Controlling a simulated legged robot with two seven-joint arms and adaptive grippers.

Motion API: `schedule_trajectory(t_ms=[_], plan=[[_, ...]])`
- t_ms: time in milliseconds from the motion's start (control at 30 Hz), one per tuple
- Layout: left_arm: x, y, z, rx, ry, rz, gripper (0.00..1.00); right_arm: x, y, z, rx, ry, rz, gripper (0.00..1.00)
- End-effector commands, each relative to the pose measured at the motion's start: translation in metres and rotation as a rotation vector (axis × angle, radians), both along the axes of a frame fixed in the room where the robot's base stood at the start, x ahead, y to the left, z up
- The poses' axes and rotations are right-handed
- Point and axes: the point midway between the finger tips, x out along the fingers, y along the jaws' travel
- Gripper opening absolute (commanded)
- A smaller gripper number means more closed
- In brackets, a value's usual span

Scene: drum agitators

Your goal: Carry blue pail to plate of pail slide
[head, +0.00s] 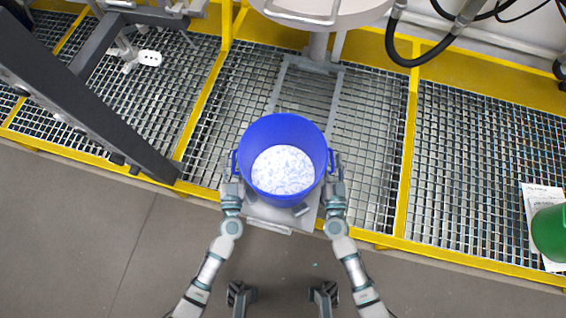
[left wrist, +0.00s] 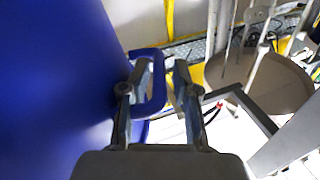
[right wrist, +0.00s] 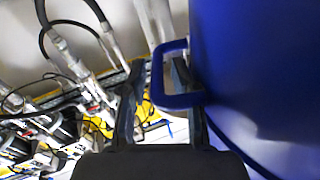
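The blue pail (head: 283,125) is upright in the middle of the head view, with white and blue speckled contents inside. It stands over the grey plate (head: 267,213) of the pail slide, whose front edge shows below it; their contact is hidden. My left gripper (head: 231,178) is at the pail's left handle. In the left wrist view its parted fingers straddle the blue handle (left wrist: 158,88), with a gap showing. My right gripper (head: 335,175) is at the right handle. In the right wrist view its parted fingers straddle that handle (right wrist: 158,75), also with a gap.
Slide rails (head: 334,104) run back over the grating to a round vessel (head: 322,12) with hoses. Yellow rails (head: 408,150) edge the grating. A dark beam (head: 70,90) stands at left. A green container (head: 550,232) and paper sheet (head: 540,195) are at far right.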

Motion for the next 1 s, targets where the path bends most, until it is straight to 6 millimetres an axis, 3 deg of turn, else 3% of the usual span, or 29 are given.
schedule_trajectory(t_ms=[400, 633, 767, 1000], plan=[[-0.062, -0.005, -0.006, 0.003, 0.005, -0.001, 0.37, -0.001, 0.004, -0.003, 0.001, 0.006, 0.01, 0.37], [-0.076, -0.005, -0.007, 0.004, 0.004, 0.002, 0.37, -0.007, 0.004, -0.005, 0.001, 0.007, 0.009, 0.37], [-0.076, -0.005, -0.007, 0.004, 0.004, 0.002, 0.37, -0.027, 0.002, -0.006, 0.002, 0.009, 0.007, 0.37], [-0.076, -0.005, -0.007, 0.004, 0.005, 0.002, 0.37, -0.081, 0.0, -0.009, 0.001, 0.008, 0.007, 0.37]])
